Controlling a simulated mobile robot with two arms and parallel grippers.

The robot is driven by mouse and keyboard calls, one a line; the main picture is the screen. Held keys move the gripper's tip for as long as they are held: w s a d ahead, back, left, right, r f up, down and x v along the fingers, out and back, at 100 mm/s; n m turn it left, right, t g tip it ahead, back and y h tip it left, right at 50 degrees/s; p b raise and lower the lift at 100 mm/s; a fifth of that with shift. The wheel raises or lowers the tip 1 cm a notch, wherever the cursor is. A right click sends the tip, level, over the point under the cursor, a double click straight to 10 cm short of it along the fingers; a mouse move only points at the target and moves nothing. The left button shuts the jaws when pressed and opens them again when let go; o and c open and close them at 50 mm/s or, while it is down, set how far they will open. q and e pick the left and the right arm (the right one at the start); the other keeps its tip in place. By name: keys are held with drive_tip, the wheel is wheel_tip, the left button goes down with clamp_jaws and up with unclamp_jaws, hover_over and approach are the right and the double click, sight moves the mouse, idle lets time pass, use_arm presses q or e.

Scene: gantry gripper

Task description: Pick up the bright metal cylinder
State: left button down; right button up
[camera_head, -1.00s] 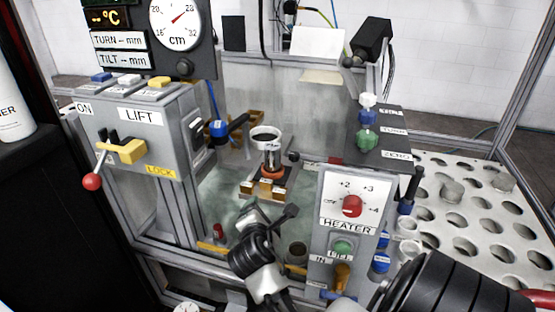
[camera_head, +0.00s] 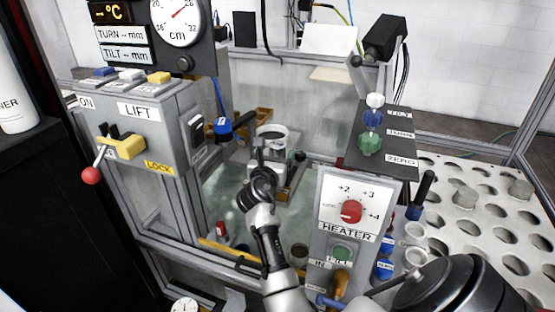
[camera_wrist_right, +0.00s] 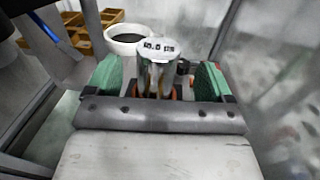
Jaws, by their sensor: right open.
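My right gripper (camera_wrist_right: 159,80) is open, with one green pad on each side of the cylinder and visible gaps between. In the head view this gripper (camera_head: 266,165) is over the tank and partly hides the cylinder (camera_head: 273,149). The cylinder's base is hidden behind the gripper body. My left gripper is not in view.
A white-rimmed cup with a dark inside (camera_wrist_right: 128,38) is close behind the cylinder, to its left. The heater panel (camera_head: 348,205) stands at the tank's front right. The lift box (camera_head: 140,125) is on the left. A perforated rack (camera_head: 480,225) lies at the right.

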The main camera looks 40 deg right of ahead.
drive_tip(key=x, duration=0.4)
drive_tip(key=shift+w+d+f, duration=0.1)
drive_tip(key=shift+w+f, duration=0.05)
drive_tip(key=shift+f, duration=0.1)
drive_tip(key=shift+r, duration=0.1)
drive_tip(key=c, duration=1.4)
